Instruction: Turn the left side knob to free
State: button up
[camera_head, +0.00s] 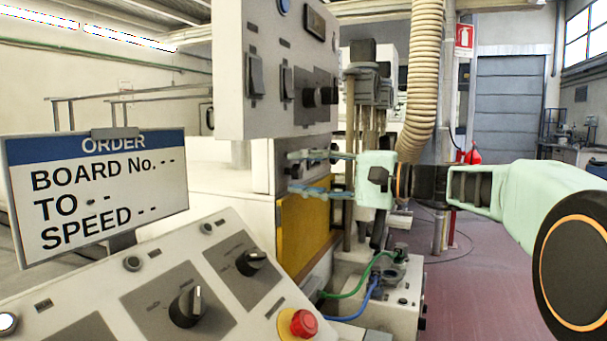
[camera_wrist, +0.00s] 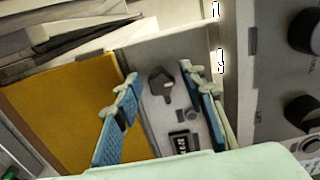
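A dark grey pointer knob (camera_wrist: 161,84) sits on a narrow pale panel (camera_wrist: 150,45) in the wrist view. In the head view my gripper (camera_head: 291,173) reaches left to the machine's side, beside the yellow panel (camera_head: 299,238). The pointer knob is not clearly visible there. I cannot tell from the pictures whether it is the left side knob, or its setting.
An upper control box (camera_head: 285,65) with black knobs (camera_head: 312,97) and switches is just above my gripper. A sloped console (camera_head: 160,290) with dials and a red button (camera_head: 303,322) is in front. An order sign (camera_head: 100,190) stands left. Free floor (camera_head: 470,270) lies right.

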jog(key=v, duration=1.2)
